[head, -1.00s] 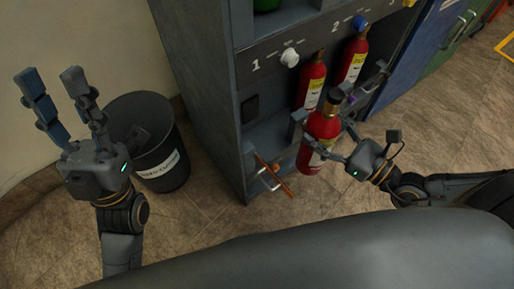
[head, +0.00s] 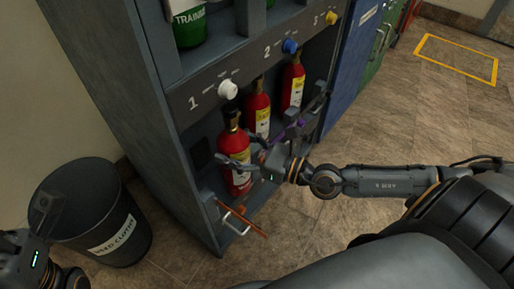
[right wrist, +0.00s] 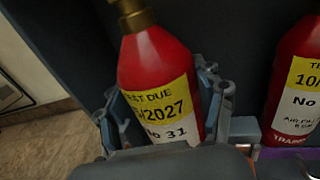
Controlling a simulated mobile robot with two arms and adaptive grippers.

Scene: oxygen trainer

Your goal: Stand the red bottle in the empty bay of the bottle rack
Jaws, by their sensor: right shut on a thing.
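The red bottle (head: 235,148), with a dark neck and yellow-and-white label, is upright or nearly so in front of the leftmost bay, under the white knob. My right gripper (head: 248,160) is shut around its body. In the right wrist view the bottle (right wrist: 160,75) stands between the fingers, its base hidden by the gripper. The bottle rack (head: 175,160) is a grey cabinet with numbered bays; bays 2 and 3 hold red bottles. I cannot tell whether the held bottle touches the bay floor. My left gripper (head: 22,255) is partly cut off at the lower left.
A neighbouring red bottle (head: 257,108) stands close on the right, with another red bottle (head: 292,82) beyond it. An orange bar and pale handle (head: 238,220) stick out at the rack's lower front. A dark bin (head: 95,215) stands left of the rack.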

